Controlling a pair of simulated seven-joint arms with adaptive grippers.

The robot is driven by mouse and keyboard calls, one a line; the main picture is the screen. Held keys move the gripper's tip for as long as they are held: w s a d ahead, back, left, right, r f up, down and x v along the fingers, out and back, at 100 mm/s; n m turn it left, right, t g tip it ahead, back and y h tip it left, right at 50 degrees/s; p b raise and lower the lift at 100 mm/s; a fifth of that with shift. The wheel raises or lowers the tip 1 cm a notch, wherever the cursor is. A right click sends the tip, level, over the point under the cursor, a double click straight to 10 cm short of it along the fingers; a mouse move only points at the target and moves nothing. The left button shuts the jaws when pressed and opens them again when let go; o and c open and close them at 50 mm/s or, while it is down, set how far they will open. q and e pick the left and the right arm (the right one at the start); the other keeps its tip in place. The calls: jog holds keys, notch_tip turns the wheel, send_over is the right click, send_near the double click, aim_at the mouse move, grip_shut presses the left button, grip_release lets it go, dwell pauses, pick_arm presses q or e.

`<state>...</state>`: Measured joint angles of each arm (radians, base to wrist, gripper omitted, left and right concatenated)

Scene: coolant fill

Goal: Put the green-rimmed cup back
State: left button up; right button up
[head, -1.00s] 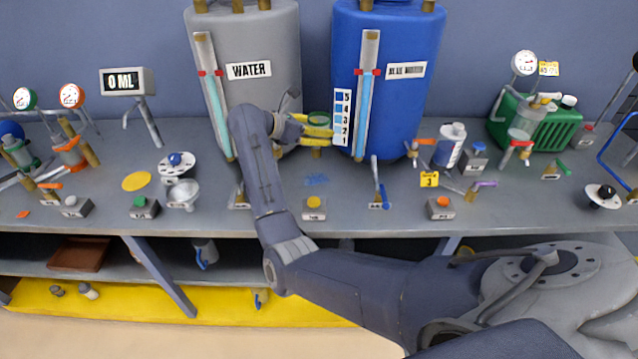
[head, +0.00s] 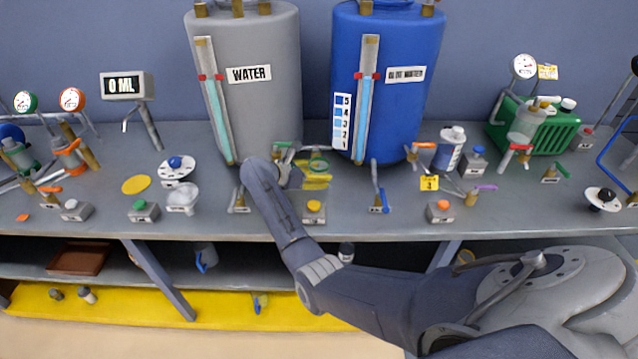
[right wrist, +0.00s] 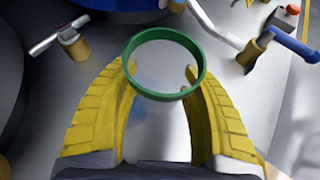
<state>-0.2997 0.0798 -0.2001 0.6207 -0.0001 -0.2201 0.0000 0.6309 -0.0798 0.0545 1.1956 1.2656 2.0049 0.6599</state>
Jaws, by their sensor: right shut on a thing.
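The green-rimmed cup (head: 318,165) is clear-walled and looks upright. It is in front of the gap between the grey and blue tanks. In the right wrist view its green rim (right wrist: 163,96) is a ring between the yellow fingers. My right gripper (head: 316,180) is shut on the cup, with a finger on each side; it fills the lower middle of the right wrist view (right wrist: 160,85). I cannot tell whether the cup's base touches the bench. My left gripper is not in view.
The grey water tank (head: 255,110) and the blue tank (head: 410,100) stand behind the cup. A blue-handled valve (head: 378,190) stands to the right, another valve (head: 240,200) to the left. A yellow disc (head: 137,184) lies on the bench.

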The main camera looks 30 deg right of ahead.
jog(key=shift+f, duration=1.8)
jog(key=shift+f, duration=0.15)
jog(key=o, duration=1.2)
jog(key=shift+r, duration=0.2)
jog(key=v, duration=1.2)
